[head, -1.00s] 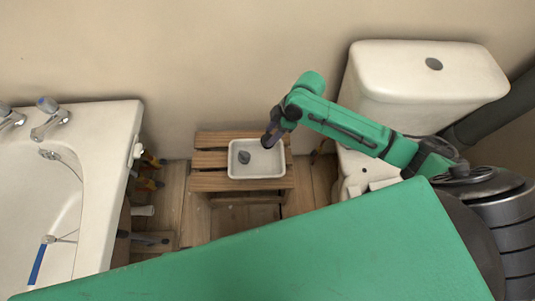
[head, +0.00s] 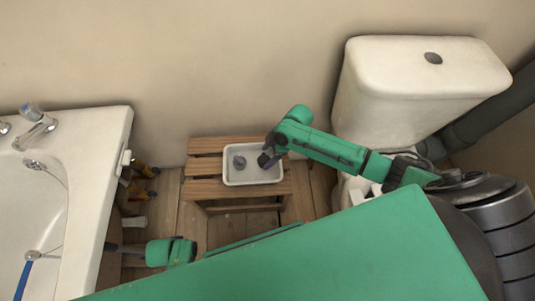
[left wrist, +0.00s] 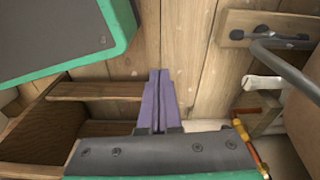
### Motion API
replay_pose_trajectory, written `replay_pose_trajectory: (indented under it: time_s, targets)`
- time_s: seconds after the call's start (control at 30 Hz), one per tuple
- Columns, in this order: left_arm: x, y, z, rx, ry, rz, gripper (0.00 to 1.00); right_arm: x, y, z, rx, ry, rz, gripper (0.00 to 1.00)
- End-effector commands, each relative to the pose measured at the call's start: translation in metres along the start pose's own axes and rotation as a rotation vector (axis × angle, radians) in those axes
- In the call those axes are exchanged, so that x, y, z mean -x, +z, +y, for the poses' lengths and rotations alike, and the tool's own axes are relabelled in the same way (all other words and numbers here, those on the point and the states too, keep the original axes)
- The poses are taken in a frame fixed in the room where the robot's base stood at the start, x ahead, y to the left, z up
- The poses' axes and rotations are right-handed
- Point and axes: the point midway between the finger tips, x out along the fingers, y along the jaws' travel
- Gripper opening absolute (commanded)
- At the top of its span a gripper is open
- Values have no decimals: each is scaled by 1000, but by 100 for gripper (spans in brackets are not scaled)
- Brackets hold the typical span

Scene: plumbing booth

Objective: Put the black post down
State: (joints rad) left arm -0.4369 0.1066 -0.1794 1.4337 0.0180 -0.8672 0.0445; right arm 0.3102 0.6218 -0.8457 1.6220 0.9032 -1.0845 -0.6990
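A dark piece, which looks like the black post (head: 263,160), is at the fingertips of my right gripper (head: 268,161), low over the right part of the white tray (head: 252,180). It is too small to see whether the fingers still grip it or whether it touches the tray floor. Another dark grey piece (head: 240,162) lies in the tray to its left. My left gripper (left wrist: 158,100) shows in the left wrist view with its purple fingers together and nothing seen between them. In the head view the left arm is low, beside the bath.
The tray stands on a slatted wooden stool (head: 205,190) against the wall. A bath (head: 85,150) is on the left and a white toilet cistern (head: 400,95) on the right. Several small pipe fittings (head: 143,172) are beside the bath. Wooden floor shows around the stool.

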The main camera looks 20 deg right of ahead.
Motion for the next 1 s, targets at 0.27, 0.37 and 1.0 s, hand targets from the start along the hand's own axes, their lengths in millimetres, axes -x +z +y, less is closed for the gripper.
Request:
replay_pose_trajectory:
  time_s: [0.27, 0.37, 1.0]
  targets:
    - [0, 0, 0, 0, 0, 1, 0, 1, 0, 0, 0, 0, 0, 81]
    - [2, 0, 0, -1, -1, 4, 0, 6, -2, 0, 0, 1, 0, 81]
    - [-30, 74, -6, -35, -9, -16, 0, 124, -1, 0, -1, -1, -1, 81]
